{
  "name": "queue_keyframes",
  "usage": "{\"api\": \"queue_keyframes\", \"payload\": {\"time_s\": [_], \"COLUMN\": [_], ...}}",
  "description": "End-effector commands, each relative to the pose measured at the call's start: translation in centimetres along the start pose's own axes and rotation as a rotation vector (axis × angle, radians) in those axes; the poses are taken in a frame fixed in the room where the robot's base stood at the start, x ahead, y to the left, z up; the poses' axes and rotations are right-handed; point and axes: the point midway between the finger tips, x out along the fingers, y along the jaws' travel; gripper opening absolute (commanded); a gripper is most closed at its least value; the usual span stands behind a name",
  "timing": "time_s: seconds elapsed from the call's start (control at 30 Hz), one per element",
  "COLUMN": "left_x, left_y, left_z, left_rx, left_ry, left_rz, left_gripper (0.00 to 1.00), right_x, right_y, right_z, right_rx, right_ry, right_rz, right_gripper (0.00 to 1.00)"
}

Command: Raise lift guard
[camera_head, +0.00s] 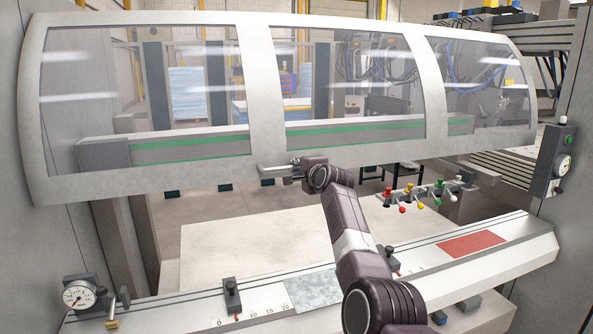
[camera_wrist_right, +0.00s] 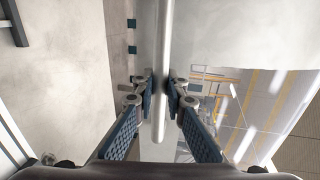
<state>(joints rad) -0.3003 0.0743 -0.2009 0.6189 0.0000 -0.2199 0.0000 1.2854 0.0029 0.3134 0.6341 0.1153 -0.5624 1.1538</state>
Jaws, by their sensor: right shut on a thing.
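The lift guard (camera_head: 268,141) is a curved pale grey frame with three clear windows, and it hangs above the machine's bed in the head view. A short bar handle (camera_head: 272,170) sits at the middle of its lower edge. My right gripper (camera_head: 294,171) is at this handle, with my right arm reaching up from below. In the right wrist view the handle bar (camera_wrist_right: 162,60) runs between the two fingers of the gripper (camera_wrist_right: 160,84), which are shut on it. Open space shows below the guard's lower edge. My left gripper is in neither view.
The machine bed (camera_head: 480,262) runs along the front, with a scale, a red pad (camera_head: 470,244) and black clamps. Small coloured levers (camera_head: 420,193) stand behind the bed.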

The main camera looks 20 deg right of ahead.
Motion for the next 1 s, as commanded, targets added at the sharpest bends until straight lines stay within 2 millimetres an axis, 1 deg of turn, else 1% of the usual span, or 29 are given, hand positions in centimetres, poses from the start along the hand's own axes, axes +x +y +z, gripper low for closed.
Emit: {"api": "queue_keyframes", "payload": {"time_s": [0.03,0.07,0.2,0.63,0.77,1.0], "left_x": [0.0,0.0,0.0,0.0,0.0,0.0], "left_y": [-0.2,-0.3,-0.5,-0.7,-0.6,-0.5], "left_z": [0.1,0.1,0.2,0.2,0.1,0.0], "left_rx": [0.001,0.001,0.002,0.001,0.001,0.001], "left_ry": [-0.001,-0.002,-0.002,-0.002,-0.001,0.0], "left_rz": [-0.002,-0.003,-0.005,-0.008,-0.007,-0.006], "left_gripper": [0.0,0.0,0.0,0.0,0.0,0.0], "right_x": [0.1,0.1,0.1,-0.3,-1.0,-3.1], "right_y": [0.5,0.5,0.6,0.5,0.5,0.5], "right_z": [0.0,0.0,0.0,0.0,0.1,0.0], "right_rx": [-0.001,-0.001,-0.001,-0.001,-0.001,-0.001], "right_ry": [0.0,-0.001,-0.001,-0.001,-0.001,0.001], "right_rz": [0.007,0.008,0.009,0.006,0.006,0.007], "right_gripper": [0.0,0.15,0.29,0.29,0.29,0.29]}}
